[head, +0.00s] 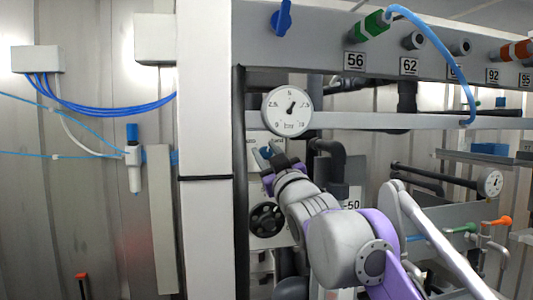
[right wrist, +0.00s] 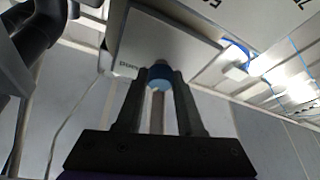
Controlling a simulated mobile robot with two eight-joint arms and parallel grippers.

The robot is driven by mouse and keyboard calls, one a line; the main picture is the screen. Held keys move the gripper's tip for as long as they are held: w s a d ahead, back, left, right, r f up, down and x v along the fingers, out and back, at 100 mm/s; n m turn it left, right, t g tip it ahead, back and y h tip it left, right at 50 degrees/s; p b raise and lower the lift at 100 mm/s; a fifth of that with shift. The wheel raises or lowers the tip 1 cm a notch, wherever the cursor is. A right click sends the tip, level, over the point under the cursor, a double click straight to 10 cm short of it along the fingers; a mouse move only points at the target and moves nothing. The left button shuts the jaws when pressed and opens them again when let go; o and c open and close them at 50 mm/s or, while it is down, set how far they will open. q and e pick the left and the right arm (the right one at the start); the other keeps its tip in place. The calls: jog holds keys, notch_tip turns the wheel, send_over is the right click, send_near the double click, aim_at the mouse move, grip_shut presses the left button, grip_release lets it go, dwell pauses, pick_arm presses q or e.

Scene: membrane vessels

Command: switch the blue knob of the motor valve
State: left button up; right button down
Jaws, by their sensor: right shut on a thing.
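The blue knob (right wrist: 161,76) sits at the end of the light grey housing of the motor valve (right wrist: 150,35) in the right wrist view. My right gripper (right wrist: 160,82) has its two dark fingers on either side of the knob and is shut on it. In the head view the right gripper (head: 272,160) is just below the round gauge, with a small bit of the blue knob (head: 264,152) showing at its tips. The fingers and wrist hide much of the valve there. My left gripper is not in view.
A round pressure gauge (head: 287,111) is close above the right gripper. A black handwheel (head: 267,219) is below it. A white post (head: 205,95) stands to the left. Dark pipes (head: 330,160) run close on the right. Another blue handle (head: 283,18) is on the panel above.

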jog(key=shift+n+y, duration=0.4)
jog(key=shift+n, duration=0.2)
jog(key=c, duration=0.5)
grip_release()
jog(key=shift+s+d+f, duration=0.15)
jog(key=shift+s+f, duration=0.1)
jog(key=shift+s, duration=0.05)
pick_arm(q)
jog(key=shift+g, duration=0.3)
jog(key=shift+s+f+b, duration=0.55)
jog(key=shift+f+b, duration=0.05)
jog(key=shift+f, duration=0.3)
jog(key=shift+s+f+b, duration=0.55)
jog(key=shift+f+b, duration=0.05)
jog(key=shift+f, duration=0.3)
pick_arm(e)
jog(key=shift+r+v, duration=0.1)
jog(key=shift+v, duration=2.4)
jog(key=shift+r+v, duration=0.15)
jog(key=shift+v, duration=2.3)
jog(key=shift+s, duration=0.1)
